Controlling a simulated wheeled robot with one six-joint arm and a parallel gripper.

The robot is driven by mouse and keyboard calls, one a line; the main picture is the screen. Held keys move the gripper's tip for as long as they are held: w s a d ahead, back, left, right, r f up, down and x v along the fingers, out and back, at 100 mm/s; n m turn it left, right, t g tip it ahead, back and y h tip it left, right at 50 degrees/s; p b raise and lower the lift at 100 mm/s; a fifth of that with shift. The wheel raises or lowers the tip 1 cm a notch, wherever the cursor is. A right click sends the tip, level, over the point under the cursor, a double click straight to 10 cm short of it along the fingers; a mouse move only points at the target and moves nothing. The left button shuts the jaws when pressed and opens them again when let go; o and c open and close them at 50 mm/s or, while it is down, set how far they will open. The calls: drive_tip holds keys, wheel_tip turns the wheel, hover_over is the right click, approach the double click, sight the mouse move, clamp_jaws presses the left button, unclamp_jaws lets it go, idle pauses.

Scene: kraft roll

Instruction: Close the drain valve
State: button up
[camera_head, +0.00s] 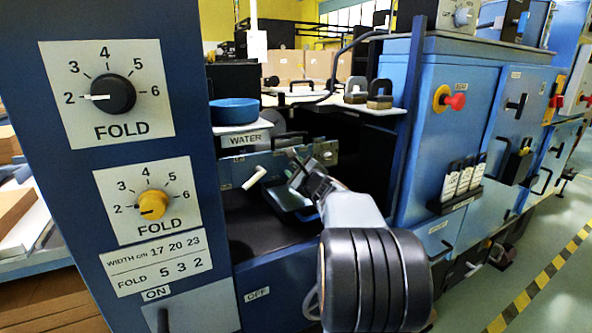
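A small white lever handle (254,178) sticks out at a slant from the blue-grey panel below the WATER label (246,139). No label reading drain can be made out, so I cannot confirm that this lever is the drain valve. My gripper (294,167) is to the right of the white lever, apart from it in the picture. Its two dark fingers appear spread, with nothing seen between them. A blue tray (284,197) lies below and behind the gripper, partly hidden by it. My wrist and forearm cover the area at the lower right of the tray.
A blue post with FOLD dials (113,94) stands close at the left. A blue bowl (234,111) sits on a ledge above the WATER label. A blue cabinet with a red button (455,101) stands at the right. Free floor (535,255) lies at far right.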

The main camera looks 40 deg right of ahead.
drive_tip(key=s+a+p, duration=0.1)
drive_tip(key=s+p, duration=0.1)
drive_tip(key=s, duration=1.1)
drive_tip(key=shift+s+a, duration=0.35)
drive_tip(key=shift+a, duration=0.05)
drive_tip(key=shift+a, duration=0.1)
